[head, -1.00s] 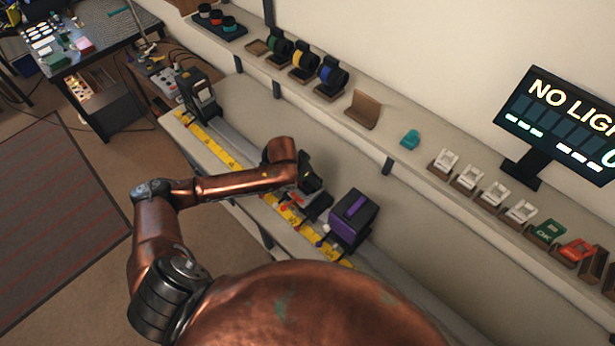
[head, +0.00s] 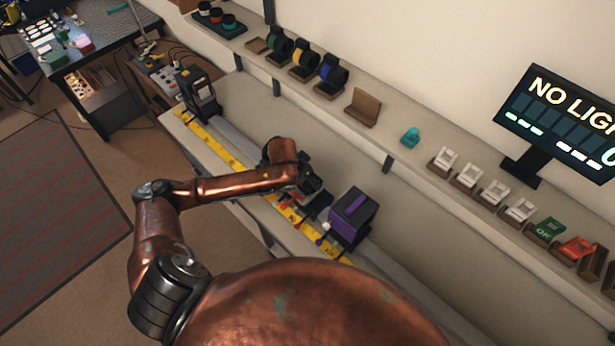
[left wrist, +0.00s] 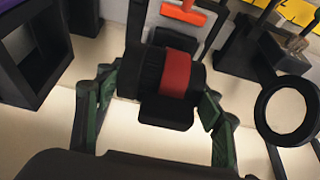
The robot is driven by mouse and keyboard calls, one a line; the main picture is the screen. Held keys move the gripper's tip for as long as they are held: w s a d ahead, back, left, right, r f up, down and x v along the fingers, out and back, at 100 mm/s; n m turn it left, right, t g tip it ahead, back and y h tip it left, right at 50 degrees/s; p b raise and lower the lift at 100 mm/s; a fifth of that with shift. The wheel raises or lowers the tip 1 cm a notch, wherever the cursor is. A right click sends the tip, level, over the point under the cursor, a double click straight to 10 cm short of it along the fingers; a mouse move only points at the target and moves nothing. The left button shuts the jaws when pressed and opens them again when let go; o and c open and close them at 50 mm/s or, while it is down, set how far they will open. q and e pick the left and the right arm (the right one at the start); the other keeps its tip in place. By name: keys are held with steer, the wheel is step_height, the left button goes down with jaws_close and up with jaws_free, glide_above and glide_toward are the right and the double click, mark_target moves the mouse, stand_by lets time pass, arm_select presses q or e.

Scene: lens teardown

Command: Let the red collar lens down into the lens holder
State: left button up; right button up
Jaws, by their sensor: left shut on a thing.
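The red collar lens (left wrist: 176,73), a black barrel with a red band, lies sideways between the green-sided fingers of my left gripper (left wrist: 158,88) in the left wrist view. The gripper is shut on it. A black cradle, which looks like the lens holder (left wrist: 167,112), shows right around the lens, with one plate in front and another behind. I cannot tell whether the lens touches it. In the head view my left gripper (head: 308,186) is over the yellow-scaled rail (head: 225,154), and the lens is largely hidden by it. My right gripper is not in view.
A purple and black box (head: 350,216) stands close to the right of my left gripper. A black ring on a stand (left wrist: 286,109) is near the right finger. A black frame stand (head: 198,92) is at the rail's far end. The shelf behind holds several lenses and cards.

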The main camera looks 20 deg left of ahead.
arm_select(q)
steer(key=shift+f, duration=0.4)
steer(key=o, duration=1.3)
steer(key=shift+c, duration=0.2)
steer(key=o, duration=0.4)
steer(key=shift+f, duration=0.1)
steer(key=shift+c, duration=0.2)
steer(key=v, duration=1.2)
